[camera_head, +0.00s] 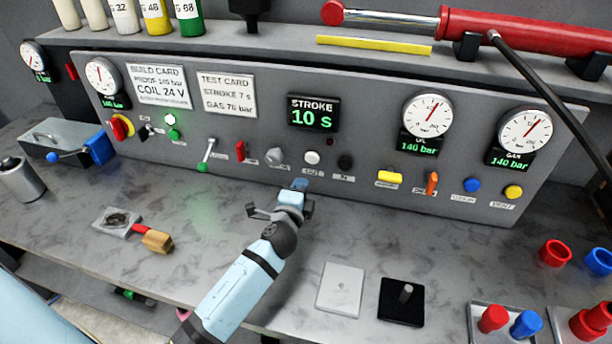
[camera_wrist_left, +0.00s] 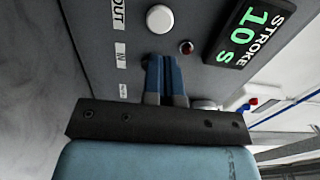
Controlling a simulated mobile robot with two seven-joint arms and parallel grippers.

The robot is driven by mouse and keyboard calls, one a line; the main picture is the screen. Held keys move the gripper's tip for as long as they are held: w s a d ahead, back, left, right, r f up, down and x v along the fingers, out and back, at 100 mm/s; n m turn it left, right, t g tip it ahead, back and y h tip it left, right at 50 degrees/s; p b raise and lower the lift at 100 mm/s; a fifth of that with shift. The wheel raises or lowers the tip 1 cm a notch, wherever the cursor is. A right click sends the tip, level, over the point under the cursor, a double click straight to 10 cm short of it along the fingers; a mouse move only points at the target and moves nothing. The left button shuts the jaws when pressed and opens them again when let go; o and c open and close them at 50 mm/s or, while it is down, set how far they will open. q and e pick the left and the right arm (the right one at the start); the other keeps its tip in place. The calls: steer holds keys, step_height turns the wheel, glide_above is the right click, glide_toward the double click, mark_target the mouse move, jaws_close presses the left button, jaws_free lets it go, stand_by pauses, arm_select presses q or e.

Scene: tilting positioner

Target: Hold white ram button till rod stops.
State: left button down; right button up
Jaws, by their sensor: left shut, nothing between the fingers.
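The white ram button (camera_head: 312,157) sits on the grey sloped panel below the stroke display, which reads 10 s. It also shows in the left wrist view (camera_wrist_left: 160,18), beside the "OUT" label. My left gripper (camera_head: 300,184) is shut and empty, its fingertips just below the button in the head view. In the left wrist view the fingertips (camera_wrist_left: 163,60) appear clear of the white button. The red ram cylinder (camera_head: 540,30) lies on the shelf above, with its rod (camera_head: 390,18) and red end at left. My right gripper is out of view.
A black button (camera_head: 345,162) is right of the white one, and a silver knob (camera_head: 273,155) is left. The oil gauge (camera_head: 428,116) and gas gauge (camera_head: 525,131) both read 140 bar. A white plate (camera_head: 341,289) and black block (camera_head: 401,302) lie in front.

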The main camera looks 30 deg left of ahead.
arm_select(q)
steer(key=v, duration=0.4)
steer(key=shift+s+f, duration=0.1)
steer(key=shift+f, duration=0.05)
stand_by(0.4)
